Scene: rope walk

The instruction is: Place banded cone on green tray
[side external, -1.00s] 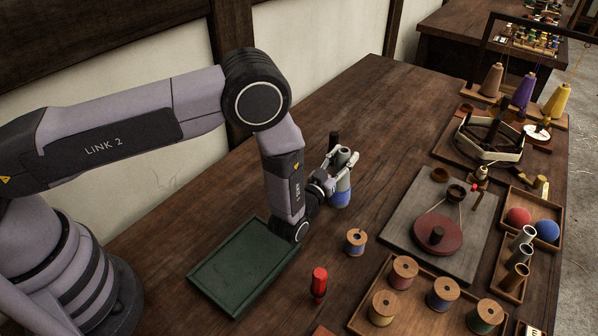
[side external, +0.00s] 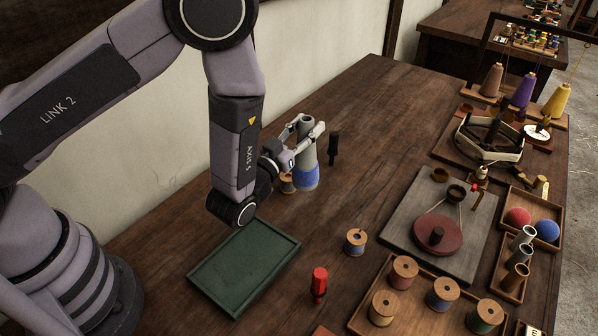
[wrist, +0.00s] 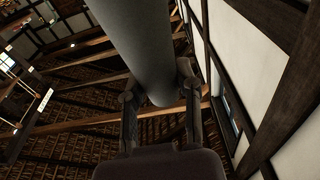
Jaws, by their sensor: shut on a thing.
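The banded cone (side external: 306,172) is grey with a blue band near its base, and it is upright. My gripper (side external: 308,134) is shut on its upper part in the side external view. In the wrist view the grey cone (wrist: 140,45) fills the space between the fingers of my gripper (wrist: 160,90). The green tray (side external: 245,268) lies on the table, nearer the camera than the cone, and is empty. I cannot tell how far the cone's base is above the table.
A red-topped tool (side external: 319,284) and a wooden spool (side external: 355,242) stand right of the tray. A crate of spools (side external: 360,318) lies farther right.

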